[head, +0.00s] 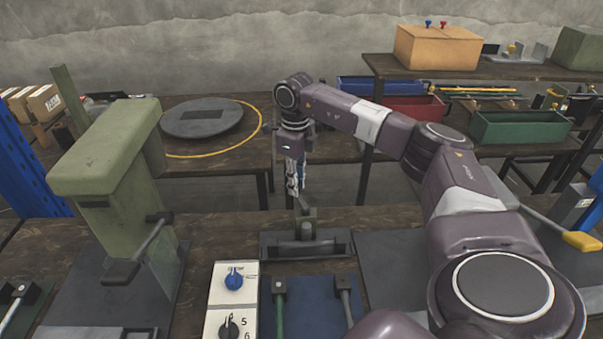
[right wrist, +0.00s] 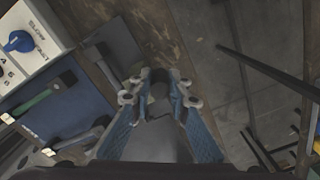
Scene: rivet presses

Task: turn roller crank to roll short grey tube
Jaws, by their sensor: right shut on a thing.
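My right gripper (head: 293,190) points down just behind the small roller device (head: 307,230) on the near bench. Its blue fingers also show in the right wrist view (right wrist: 160,80), closed around a grey part that looks like the roller crank (right wrist: 160,92). In the head view a slim crank arm (head: 304,206) rises from the device next to the fingertips. A short dark grey cylinder (head: 307,232) stands out at the front of the device; I cannot tell whether it is the short grey tube. My left gripper is out of view.
A green press (head: 115,150) stands at left. A control box with a blue knob (head: 233,280) and a blue mat with tools (head: 312,310) lie in front. A yellow-handled lever (head: 580,240) is at right. Open floor lies behind the bench.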

